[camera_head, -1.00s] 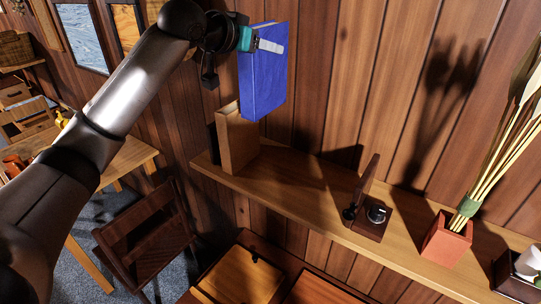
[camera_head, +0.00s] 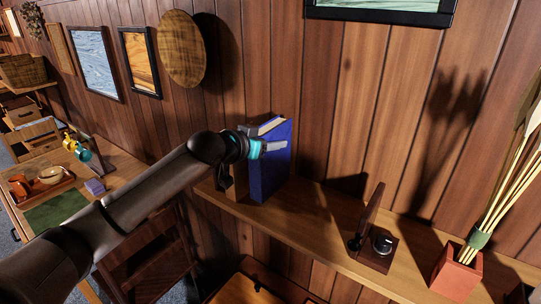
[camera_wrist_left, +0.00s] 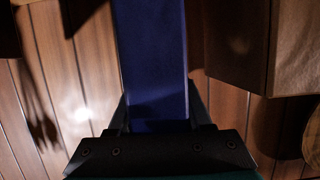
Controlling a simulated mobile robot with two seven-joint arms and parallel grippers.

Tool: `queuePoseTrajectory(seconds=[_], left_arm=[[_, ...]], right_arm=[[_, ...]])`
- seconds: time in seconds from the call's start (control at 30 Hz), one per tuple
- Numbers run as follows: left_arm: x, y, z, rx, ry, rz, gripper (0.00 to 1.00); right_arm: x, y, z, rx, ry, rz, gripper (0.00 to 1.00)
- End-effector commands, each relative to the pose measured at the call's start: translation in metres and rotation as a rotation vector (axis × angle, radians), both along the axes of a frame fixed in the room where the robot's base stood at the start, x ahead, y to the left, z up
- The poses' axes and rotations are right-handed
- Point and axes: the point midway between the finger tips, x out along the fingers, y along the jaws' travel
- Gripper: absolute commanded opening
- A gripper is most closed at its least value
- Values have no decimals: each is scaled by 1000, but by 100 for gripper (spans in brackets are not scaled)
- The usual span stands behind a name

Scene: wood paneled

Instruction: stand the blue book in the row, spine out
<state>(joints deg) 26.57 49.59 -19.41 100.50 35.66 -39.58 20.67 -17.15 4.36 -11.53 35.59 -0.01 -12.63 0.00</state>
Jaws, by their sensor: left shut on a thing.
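The blue book (camera_head: 270,170) is upright over the left part of the wooden wall shelf (camera_head: 325,215). My left gripper (camera_head: 262,148) is shut on its upper part. Its lower edge is at or just above the shelf board; I cannot tell if it touches. A tan book (camera_head: 242,182) stands to its left, partly hidden by my gripper. In the left wrist view the blue book (camera_wrist_left: 155,60) runs between my fingers (camera_wrist_left: 160,108), and the tan book (camera_wrist_left: 238,45) is beside it with a narrow gap. My right gripper is not in view.
A dark wooden bookend-like stand (camera_head: 376,235) with a round knob is farther right on the shelf, with bare board between. A terracotta pot (camera_head: 456,274) with tall stems stands beyond it. A chair (camera_head: 150,265) is below the arm.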

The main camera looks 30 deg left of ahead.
Motion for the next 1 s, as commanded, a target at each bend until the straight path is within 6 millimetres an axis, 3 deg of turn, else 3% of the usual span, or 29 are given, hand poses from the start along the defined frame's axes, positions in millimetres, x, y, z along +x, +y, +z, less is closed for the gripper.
queuePoseTrajectory(seconds=[0.23, 0.67, 0.7, 0.93, 1.0], left_arm=[[0, 0, -35, -2, 0, 0, 0], [0, 0, -41, 0, -1, -1, 0], [0, 0, -42, 1, 2, 0, 53], [0, 0, -42, 0, 3, 0, 79], [0, 0, -42, 0, 3, 0, 80]], right_arm=[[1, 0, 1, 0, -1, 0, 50], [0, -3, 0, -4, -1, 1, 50], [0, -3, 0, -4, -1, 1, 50], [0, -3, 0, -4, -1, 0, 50], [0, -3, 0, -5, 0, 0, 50]])
